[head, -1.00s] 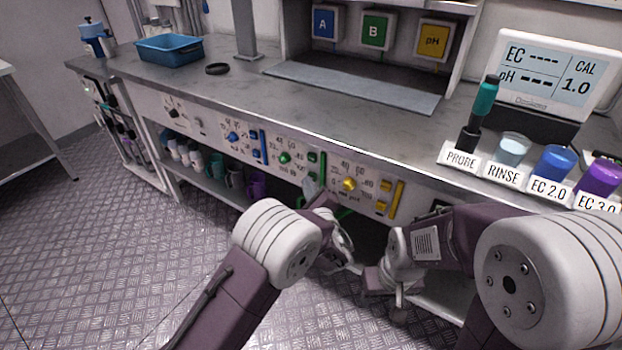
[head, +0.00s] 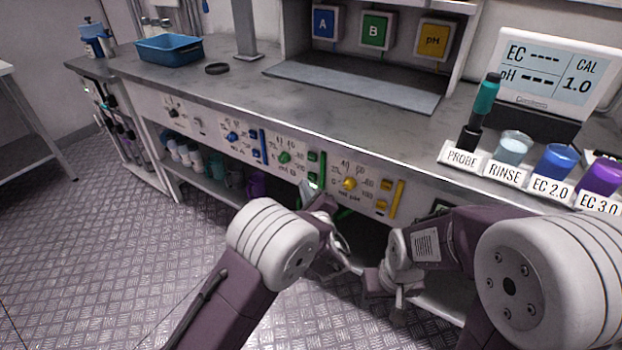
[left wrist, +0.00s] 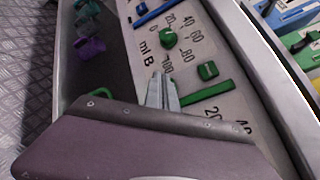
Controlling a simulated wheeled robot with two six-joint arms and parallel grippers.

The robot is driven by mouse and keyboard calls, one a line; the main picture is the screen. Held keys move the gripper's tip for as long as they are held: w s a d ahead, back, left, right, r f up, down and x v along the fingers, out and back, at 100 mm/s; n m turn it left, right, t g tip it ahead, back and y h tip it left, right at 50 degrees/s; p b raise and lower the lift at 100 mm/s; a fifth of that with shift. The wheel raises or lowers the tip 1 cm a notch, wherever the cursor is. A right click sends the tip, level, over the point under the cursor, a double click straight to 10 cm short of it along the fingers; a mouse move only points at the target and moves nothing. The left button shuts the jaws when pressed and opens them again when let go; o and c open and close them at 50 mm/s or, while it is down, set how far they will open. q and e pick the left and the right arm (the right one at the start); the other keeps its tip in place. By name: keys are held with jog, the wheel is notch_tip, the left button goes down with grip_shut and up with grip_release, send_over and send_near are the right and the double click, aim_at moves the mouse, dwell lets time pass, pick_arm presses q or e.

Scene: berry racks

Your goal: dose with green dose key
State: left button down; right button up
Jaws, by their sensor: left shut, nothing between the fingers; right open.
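The dosing panel has a green dial (head: 285,157) marked ml B, with green keys (head: 314,157) and an upright green bar (head: 323,166) to its right. In the left wrist view the green dial (left wrist: 168,39) lies beyond my fingertips, and one green key (left wrist: 208,71) and the green bar (left wrist: 207,91) lie to their right. My left gripper (left wrist: 161,79) is shut and empty, in front of the panel; whether it touches cannot be told. In the head view my left gripper (head: 308,188) is just below the green keys. My right gripper (head: 380,281) is low in front of the bench, open, its fingers unclear.
Blue dial (head: 232,136) and yellow dial (head: 348,183) sections flank the green one. Below is a shelf with bottles and cups, including a purple cup (head: 256,184). A probe (head: 484,103) and labelled cups stand on the bench at right.

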pick_arm(q)
jog(key=s+a, duration=0.1)
jog(key=s, duration=0.1)
jog(key=s+a+b, duration=0.1)
jog(key=s+a, duration=0.1)
dwell(0.5)
dwell(0.6)
